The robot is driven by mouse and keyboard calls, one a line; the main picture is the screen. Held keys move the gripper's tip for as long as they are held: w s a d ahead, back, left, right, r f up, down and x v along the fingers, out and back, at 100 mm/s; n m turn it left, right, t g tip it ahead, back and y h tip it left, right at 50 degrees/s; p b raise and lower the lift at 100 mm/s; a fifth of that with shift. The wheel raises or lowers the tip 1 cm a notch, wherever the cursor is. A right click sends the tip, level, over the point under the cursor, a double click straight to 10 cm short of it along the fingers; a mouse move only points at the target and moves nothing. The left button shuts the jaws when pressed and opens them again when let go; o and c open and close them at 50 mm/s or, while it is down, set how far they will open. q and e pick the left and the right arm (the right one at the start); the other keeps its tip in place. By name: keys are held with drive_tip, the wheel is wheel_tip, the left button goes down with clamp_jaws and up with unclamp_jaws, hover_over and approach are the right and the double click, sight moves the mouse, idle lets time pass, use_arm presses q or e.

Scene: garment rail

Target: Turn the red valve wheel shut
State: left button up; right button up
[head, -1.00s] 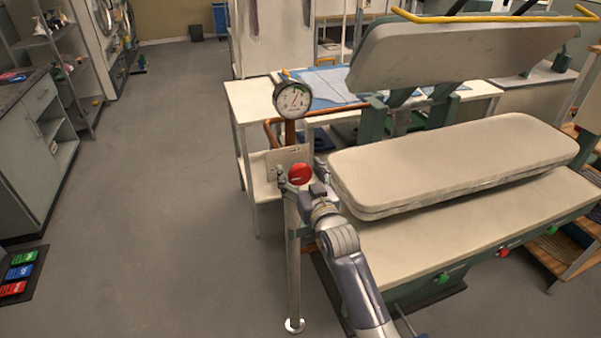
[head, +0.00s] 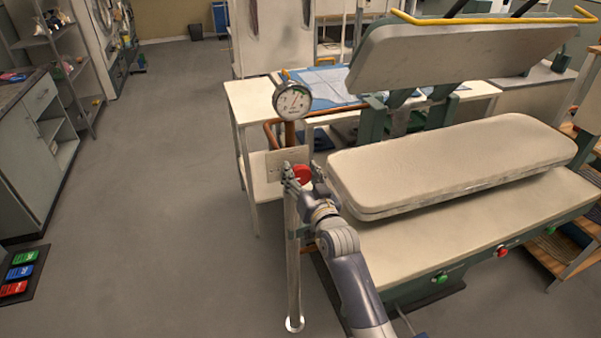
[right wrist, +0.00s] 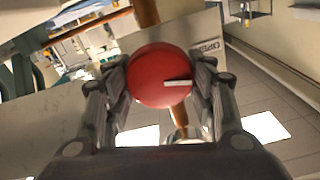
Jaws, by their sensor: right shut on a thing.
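The red valve wheel (head: 302,174) is a round red knob with a white mark, in front of a light plate (head: 285,160) on a post below a dial gauge (head: 293,100). In the right wrist view the wheel (right wrist: 160,77) sits between the two fingers, its white mark pointing to the right. My right gripper (head: 304,184) is shut on the wheel from the near side and partly hides it in the head view. The gripper (right wrist: 160,85) has a finger on each side of the rim. My left gripper is not in view.
A press with a padded board (head: 450,165) and raised upper pad (head: 455,55) stands close to the right of the valve. A white table (head: 245,100) is behind it. A thin metal stand (head: 293,260) rises beside my right arm. Open floor (head: 150,180) lies to the left.

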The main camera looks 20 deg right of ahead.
drive_tip(key=m+p, duration=0.1)
drive_tip(key=m, duration=0.2)
drive_tip(key=shift+d+m, duration=0.1)
drive_tip(key=shift+m, duration=0.3)
drive_tip(key=m, duration=0.3)
drive_tip(key=shift+d+m+p, duration=0.1)
drive_tip(key=shift+m+p, duration=0.2)
drive_tip(key=shift+p, duration=0.05)
drive_tip(key=m, duration=0.3)
drive_tip(key=shift+f+m, duration=0.1)
drive_tip(key=shift+m, duration=0.2)
drive_tip(key=shift+f+m+p, duration=0.15)
drive_tip(key=shift+m+p, duration=0.3)
drive_tip(key=shift+m, duration=1.65)
drive_tip(key=o, duration=1.1)
drive_tip(key=shift+d, duration=0.1)
